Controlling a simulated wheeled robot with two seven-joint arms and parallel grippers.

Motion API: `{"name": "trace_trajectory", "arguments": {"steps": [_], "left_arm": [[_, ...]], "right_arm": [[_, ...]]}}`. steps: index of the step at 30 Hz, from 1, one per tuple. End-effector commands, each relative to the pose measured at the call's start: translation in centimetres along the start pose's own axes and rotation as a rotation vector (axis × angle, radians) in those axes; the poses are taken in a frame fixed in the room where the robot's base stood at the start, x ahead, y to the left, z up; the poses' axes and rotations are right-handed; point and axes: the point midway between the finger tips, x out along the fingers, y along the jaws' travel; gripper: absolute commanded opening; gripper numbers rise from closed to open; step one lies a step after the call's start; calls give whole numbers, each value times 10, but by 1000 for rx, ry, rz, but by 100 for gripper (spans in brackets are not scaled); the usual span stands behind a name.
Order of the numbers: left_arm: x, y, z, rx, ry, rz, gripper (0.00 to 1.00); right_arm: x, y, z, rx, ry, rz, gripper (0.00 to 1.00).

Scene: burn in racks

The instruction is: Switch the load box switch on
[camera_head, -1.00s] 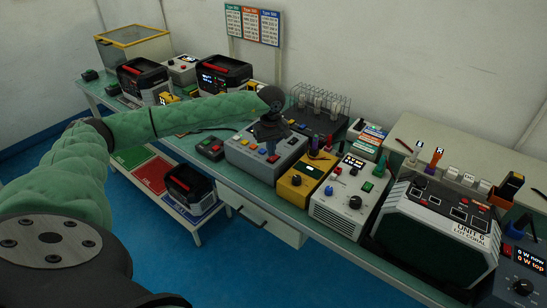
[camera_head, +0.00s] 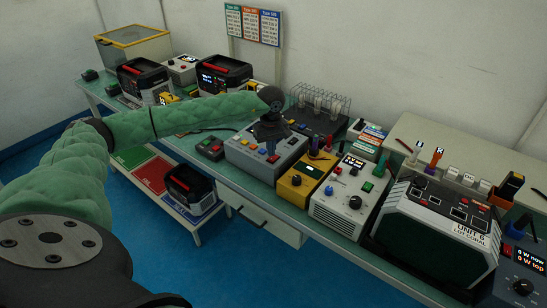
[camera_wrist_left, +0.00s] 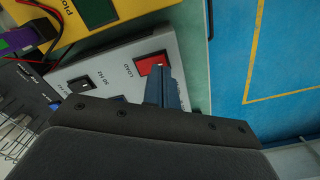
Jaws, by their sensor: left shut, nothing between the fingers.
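The load box (camera_head: 243,151) is a grey box on the bench, with a row of coloured switches on its top, under my left gripper. In the left wrist view its panel (camera_wrist_left: 115,62) carries a red switch (camera_wrist_left: 147,65) beside the word LOAD and a black switch (camera_wrist_left: 80,84) beside 50 HZ. My left gripper (camera_head: 268,143) is shut and empty above the box. In the left wrist view its fingertips (camera_wrist_left: 164,76) overlap the right edge of the red switch; I cannot tell whether they touch it. My right gripper is out of view.
A yellow box (camera_head: 297,187) stands close on the right of the load box, then a white unit (camera_head: 335,214) with knobs. A wire rack of glass bulbs (camera_head: 321,101) is behind. A small dark box (camera_head: 210,146) lies to the left. Blue floor (camera_head: 255,265) is open in front.

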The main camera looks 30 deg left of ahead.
Motion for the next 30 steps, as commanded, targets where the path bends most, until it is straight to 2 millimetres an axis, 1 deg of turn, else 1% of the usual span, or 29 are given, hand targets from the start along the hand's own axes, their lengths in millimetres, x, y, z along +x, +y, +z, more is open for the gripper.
{"name": "trace_trajectory", "arguments": {"steps": [7,30], "left_arm": [[0,0,0,0,0,0,0],[9,0,0,0,0,0,0]], "right_arm": [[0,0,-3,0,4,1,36],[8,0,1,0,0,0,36]]}}
